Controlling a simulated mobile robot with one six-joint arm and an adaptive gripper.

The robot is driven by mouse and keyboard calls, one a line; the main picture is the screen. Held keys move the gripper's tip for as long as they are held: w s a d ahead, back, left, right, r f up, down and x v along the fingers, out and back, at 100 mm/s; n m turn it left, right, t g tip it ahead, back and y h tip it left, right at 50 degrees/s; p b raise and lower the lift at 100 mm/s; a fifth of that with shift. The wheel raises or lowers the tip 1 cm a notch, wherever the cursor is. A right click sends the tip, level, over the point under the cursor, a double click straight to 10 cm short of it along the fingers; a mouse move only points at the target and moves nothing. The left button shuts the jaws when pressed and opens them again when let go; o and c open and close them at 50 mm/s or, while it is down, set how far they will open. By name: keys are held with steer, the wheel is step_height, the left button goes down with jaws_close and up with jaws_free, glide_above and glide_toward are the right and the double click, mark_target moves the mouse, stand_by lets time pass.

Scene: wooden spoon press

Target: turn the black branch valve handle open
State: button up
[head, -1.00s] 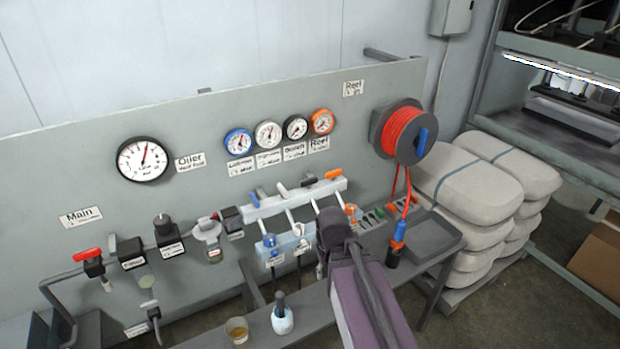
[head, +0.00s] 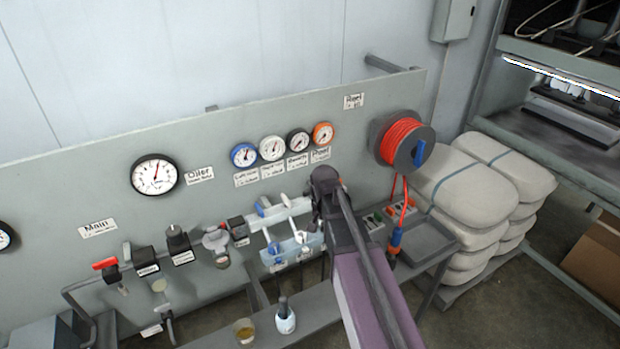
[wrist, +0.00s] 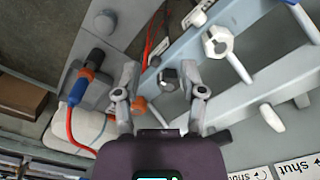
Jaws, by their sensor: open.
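The black branch valve handle (wrist: 218,137) shows in the wrist view as a dark stub beside my right finger; the rest of it is hidden behind my gripper. My gripper (wrist: 160,75) is open and empty in front of the branch manifold, its fingers on either side of a dark hex fitting (wrist: 168,76). An orange handle (wrist: 138,105) shows by the left finger. In the head view my gripper (head: 326,185) covers the black and orange handles. Contact with the black handle cannot be told.
The white handle (head: 283,198) and blue handle (head: 263,205) are left of my gripper. The hose reel (head: 405,140) is to the right, with its blue-ended hose (head: 396,238) below. A cup (head: 244,331) and a bottle (head: 285,318) stand on the lower shelf.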

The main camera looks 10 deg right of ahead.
steer(key=w+r+m+p, duration=0.8)
steer(key=w+r+p, duration=0.5)
steer(key=w, duration=0.4)
steer(key=shift+w+r+m, duration=0.3)
steer(key=shift+w+r, duration=0.1)
steer(key=shift+r, duration=0.3)
steer(key=shift+a+f, duration=0.15)
steer(key=shift+f, duration=0.05)
step_height(320, 180, down, 14)
steer(key=b, duration=1.4)
steer(key=shift+r, duration=0.25)
jaws_close()
